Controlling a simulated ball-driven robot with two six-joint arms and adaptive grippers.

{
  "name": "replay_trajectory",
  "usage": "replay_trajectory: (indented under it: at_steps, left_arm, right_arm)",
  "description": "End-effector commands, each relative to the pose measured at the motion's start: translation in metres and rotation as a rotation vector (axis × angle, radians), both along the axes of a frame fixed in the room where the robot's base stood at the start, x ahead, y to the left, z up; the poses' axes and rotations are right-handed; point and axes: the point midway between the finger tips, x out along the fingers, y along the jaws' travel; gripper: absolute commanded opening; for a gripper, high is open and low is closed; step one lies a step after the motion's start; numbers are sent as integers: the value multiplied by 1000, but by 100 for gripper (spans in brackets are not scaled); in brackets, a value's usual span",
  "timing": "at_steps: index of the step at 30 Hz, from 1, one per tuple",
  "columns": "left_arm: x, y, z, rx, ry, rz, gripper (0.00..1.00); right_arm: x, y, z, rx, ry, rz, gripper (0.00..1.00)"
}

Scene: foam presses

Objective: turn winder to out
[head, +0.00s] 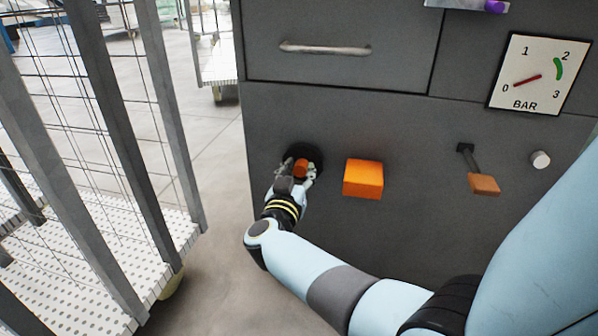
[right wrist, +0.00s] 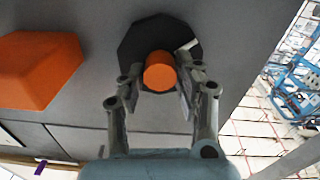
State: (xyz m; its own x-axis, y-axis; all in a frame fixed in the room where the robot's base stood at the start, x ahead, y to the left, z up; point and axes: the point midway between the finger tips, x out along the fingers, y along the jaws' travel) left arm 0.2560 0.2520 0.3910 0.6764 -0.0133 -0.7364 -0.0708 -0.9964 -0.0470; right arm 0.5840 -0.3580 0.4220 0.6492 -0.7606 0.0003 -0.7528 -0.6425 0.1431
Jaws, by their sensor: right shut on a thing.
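The winder is a black round disc (right wrist: 136,44) with an orange knob (right wrist: 159,71) standing out from it and a white mark on its rim. It sits low on the left of the grey cabinet front, and the orange knob also shows in the head view (head: 300,168). My right gripper (head: 301,174) is at the winder. In the right wrist view its two fingers (right wrist: 158,85) stand on both sides of the orange knob and are shut on it. Part of the disc is hidden behind the fingers. My left gripper is not in view.
An orange block (head: 363,179) sticks out right of the winder. Further right are a lever with an orange handle (head: 484,184), a white knob (head: 540,160) and a BAR gauge (head: 540,73) with its needle near 0. A wire cage trolley (head: 160,120) stands at left.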

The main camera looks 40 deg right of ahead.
Motion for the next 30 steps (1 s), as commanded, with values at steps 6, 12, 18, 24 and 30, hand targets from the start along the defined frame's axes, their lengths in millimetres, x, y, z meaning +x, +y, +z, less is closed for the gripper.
replay_trajectory:
  at_steps: [6, 12, 18, 24, 30]
  left_arm:
    - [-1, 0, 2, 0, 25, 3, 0]
    - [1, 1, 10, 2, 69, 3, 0]
    - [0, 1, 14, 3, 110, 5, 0]
    - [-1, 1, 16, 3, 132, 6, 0]
    - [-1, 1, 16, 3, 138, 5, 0]
  right_arm:
    - [0, 0, 0, 38, -43, 0, 0]
    - [0, 0, 1, 123, -142, 0, 0]
    - [-1, 0, 0, 231, -269, 0, 0]
    - [-1, 0, -1, 335, -389, 1, 0]
    - [-2, 0, -1, 414, -482, 0, 0]
